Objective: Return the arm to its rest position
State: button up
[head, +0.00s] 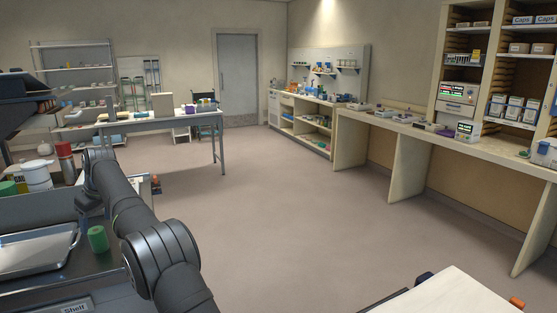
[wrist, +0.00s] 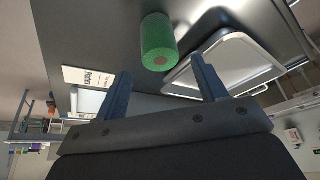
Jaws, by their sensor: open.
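My gripper (wrist: 161,65) is open in the wrist view, with its two blue fingers apart and nothing held between them. A green cylinder (wrist: 157,38) shows beyond the fingertips, apart from them. In the head view my dark arm rises from the bottom toward the upper left, over the edge of a dark worktop. The green cylinder (head: 97,239) stands on that worktop, left of my arm. The fingers cannot be made out in the head view.
A metal tray (head: 38,251) lies left of the green cylinder. A white canister (head: 36,177) and a table (head: 150,126) stand farther back. A long bench (head: 415,134) runs along the right. A pale surface (head: 455,295) is at the bottom right. The middle floor is clear.

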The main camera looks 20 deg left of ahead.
aim_at(94, 230)
jog(key=v, duration=0.6)
jog(key=x, duration=1.3)
notch_tip(94, 230, up, 2)
jog(key=shift+r, duration=0.5)
jog(key=shift+w+d+r, duration=0.15)
jog(key=shift+r, duration=0.3)
jog(key=shift+w+d+r, duration=0.1)
jog(key=shift+d+r, duration=0.05)
jog(key=shift+r, duration=0.3)
jog(key=w+d+r, duration=0.6)
jog(key=w+d, duration=0.1)
jog(key=d, duration=0.3)
jog(key=w+d+f+m+t, duration=0.1)
jog(key=w+d+f+m, duration=0.2)
jog(key=w+d, duration=0.65)
jog(key=w+d+f+m+t, duration=0.1)
jog(key=w+d+f+m, duration=0.15)
jog(key=w+d, duration=0.75)
jog(key=w+d+f+m, duration=0.1)
jog(key=w+d, duration=0.3)
jog(key=d, duration=0.4)
jog(key=w+d+f+m+t+h, duration=0.1)
jog(key=w+d, duration=0.3)
jog(key=d, duration=0.4)
jog(key=w+d+f+m+h, duration=0.1)
jog(key=w+d+f+m, duration=0.2)
jog(key=w+d, duration=0.2)
jog(key=d, duration=0.3)
jog(key=shift+f+m, duration=0.25)
jog(key=shift+m, duration=0.1)
